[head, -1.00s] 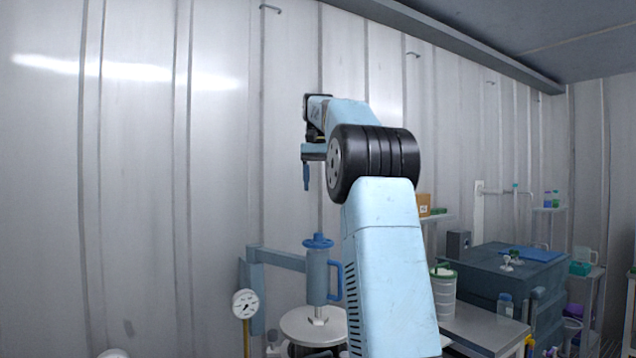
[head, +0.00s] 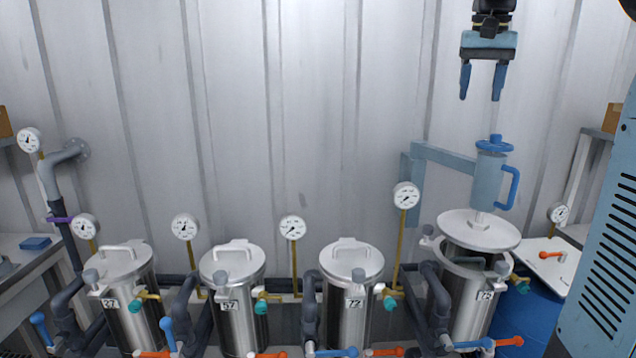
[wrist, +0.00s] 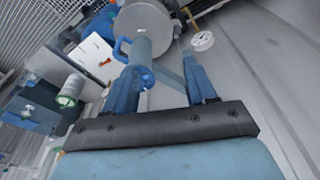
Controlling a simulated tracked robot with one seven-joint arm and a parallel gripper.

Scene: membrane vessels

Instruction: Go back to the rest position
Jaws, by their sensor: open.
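My gripper (head: 482,82) is at the upper right of the head view, pointing down with its two blue fingers apart and nothing between them. It is above the blue-handled lifting post (head: 490,180), with a clear gap between them. In the wrist view the open fingers of my gripper (wrist: 165,85) frame the top of the same post (wrist: 142,60). The post stands over the round lid (head: 478,231) of the vessel marked 75, and the lid looks raised off the vessel body (head: 468,300).
Vessels 27 (head: 130,300), 57 (head: 234,300) and 72 (head: 346,300) stand in a row with their lids on. Gauges, such as this one (head: 406,196), rise among them. A blue barrel (head: 532,310) is at the right.

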